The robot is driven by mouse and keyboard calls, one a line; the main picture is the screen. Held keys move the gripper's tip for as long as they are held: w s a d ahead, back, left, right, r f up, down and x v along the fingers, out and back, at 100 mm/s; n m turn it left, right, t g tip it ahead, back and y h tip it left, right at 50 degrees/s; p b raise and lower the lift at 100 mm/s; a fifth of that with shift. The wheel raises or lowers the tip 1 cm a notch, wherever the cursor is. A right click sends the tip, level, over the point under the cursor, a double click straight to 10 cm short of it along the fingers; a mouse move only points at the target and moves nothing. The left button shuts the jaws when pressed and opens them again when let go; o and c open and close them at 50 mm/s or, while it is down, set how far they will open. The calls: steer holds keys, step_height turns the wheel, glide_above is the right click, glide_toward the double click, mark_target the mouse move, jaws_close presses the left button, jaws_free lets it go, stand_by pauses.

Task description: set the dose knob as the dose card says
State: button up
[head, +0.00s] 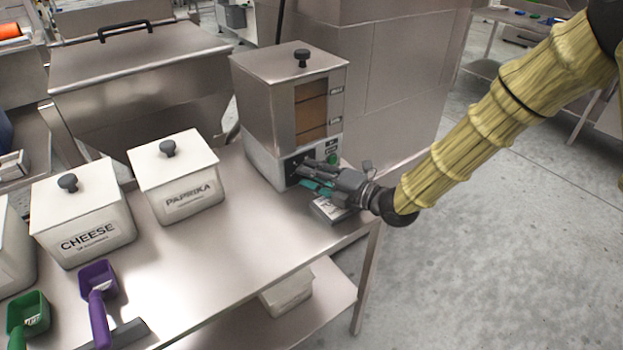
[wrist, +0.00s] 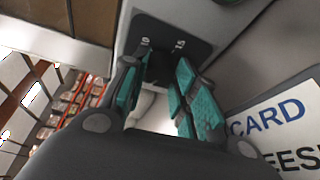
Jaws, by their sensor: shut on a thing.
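The dosing machine (head: 262,92) is a steel box with a lidded hopper at the back of the steel table, and it has a dark window onto brown contents. The dose knob sits on a dark dial plate (wrist: 187,38) low on its front. In the wrist view the plate shows "10" and "15"; the knob itself is mostly hidden between the fingers. My gripper (wrist: 158,85) has teal pads and is shut on the knob; it also shows in the head view (head: 312,176). The dose card (wrist: 275,130) lies beside the gripper, with "CARD" and part of "CHEESE" legible; its dose value is hidden.
White bins marked PAPRIKA (head: 178,180) and CHEESE (head: 85,220) stand on the table to the left. A purple scoop (head: 98,290) and a green scoop (head: 28,315) lie in front. A green button (head: 331,158) is on the machine near my gripper. The table's front middle is clear.

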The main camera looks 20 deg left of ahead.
steer(key=shift+m, duration=0.5)
steer(key=o, duration=1)
